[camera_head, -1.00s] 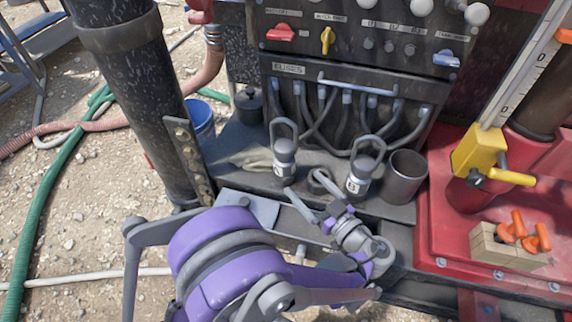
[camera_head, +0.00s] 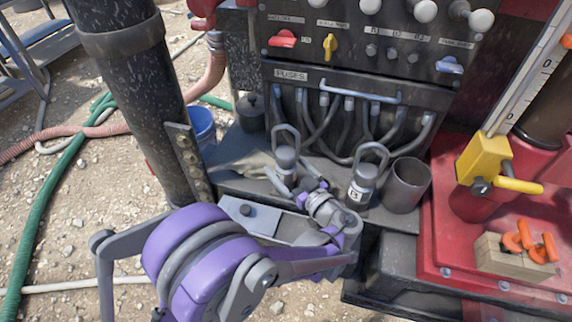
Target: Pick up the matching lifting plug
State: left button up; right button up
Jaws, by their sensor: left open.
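Two grey lifting plugs with loop handles stand upright on the dark shelf below the fuse panel. The left lifting plug (camera_head: 286,156) has its lower part and marking hidden by my gripper. The right lifting plug (camera_head: 361,180) carries a white label that looks like a B. My left gripper (camera_head: 289,178) is open at the lower part of the left plug, its fingers seeming to lie to either side; I cannot tell whether they touch it. My purple left arm comes in from the bottom left. My right gripper is not in view.
A dark open cup (camera_head: 406,184) stands right of the right plug. The fuse panel (camera_head: 290,77) with cables rises behind. A black post (camera_head: 135,90) stands at left. A yellow clamp (camera_head: 484,160) and a wooden block with orange pieces (camera_head: 500,257) are at right.

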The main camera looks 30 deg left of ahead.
pick_arm(q)
jog(key=shift+c, duration=0.3)
grip_shut()
jog(key=shift+r, duration=0.1)
